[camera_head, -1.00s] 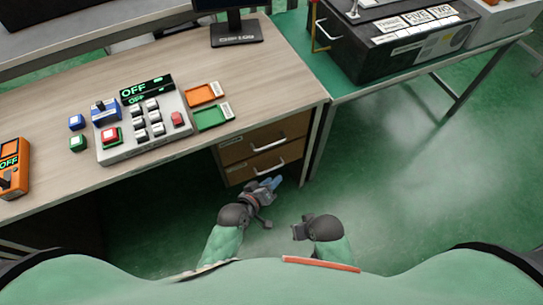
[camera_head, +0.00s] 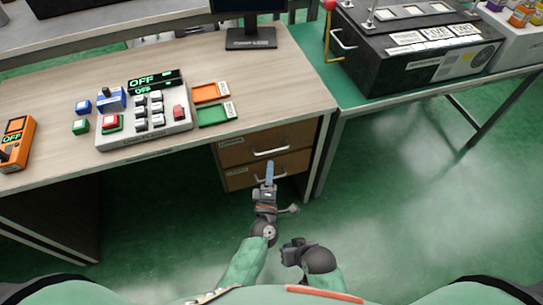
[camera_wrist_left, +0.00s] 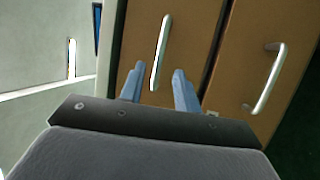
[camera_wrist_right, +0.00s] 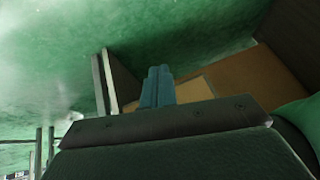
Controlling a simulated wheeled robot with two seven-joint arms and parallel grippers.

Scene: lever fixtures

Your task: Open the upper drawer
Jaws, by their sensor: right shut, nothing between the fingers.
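The upper drawer (camera_head: 240,153) is a brown front with a pale bar handle (camera_head: 272,151), and it looks shut under the desk's right end. In the left wrist view it is the left panel (camera_wrist_left: 193,35), with its handle (camera_wrist_left: 160,52) upright in the picture. My left gripper (camera_head: 269,168) is open, its blue fingers (camera_wrist_left: 158,85) pointing at the drawers. The upper handle shows between the fingertips, apparently ahead of them; contact cannot be seen. My right gripper (camera_head: 288,252) is low in the head view; its fingers (camera_wrist_right: 157,85) are together and empty.
The lower drawer (camera_head: 240,178) has its own handle (camera_wrist_left: 270,78), right of the upper one in the left wrist view. The desk (camera_head: 290,85) overhangs the drawers, with a leg (camera_head: 322,150) beside them. Green floor is open at right.

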